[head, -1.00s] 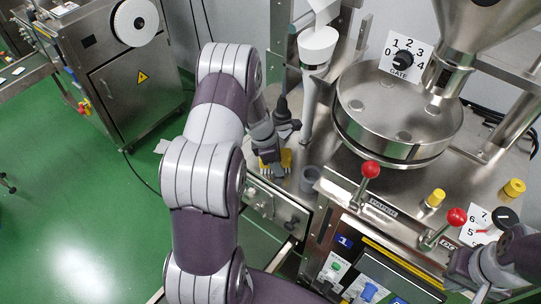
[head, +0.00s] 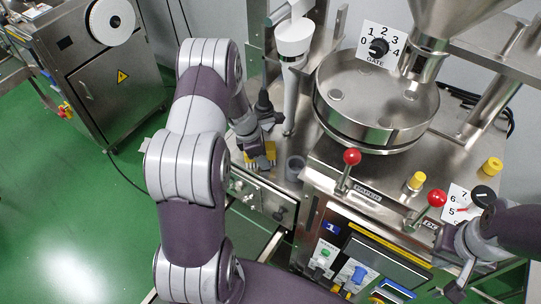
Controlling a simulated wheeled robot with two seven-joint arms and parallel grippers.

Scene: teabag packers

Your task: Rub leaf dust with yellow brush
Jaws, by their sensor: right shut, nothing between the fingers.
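A yellow piece, seemingly the yellow brush (head: 262,157), shows at the left front corner of the steel machine top. My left gripper (head: 256,152) points down right at it, and its fingers overlap the yellow piece. I cannot tell whether they are closed on it. My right gripper (head: 458,284) is at the lower right, in front of the machine's front face, shut and empty. Leaf dust cannot be made out on the steel surfaces.
A round steel pan (head: 376,100) stands behind a red-knobbed lever (head: 352,157) and another red knob (head: 437,198). A grey cup (head: 295,167) stands right of the yellow piece. A white funnel (head: 294,40) rises behind. Green floor (head: 90,220) is open at left.

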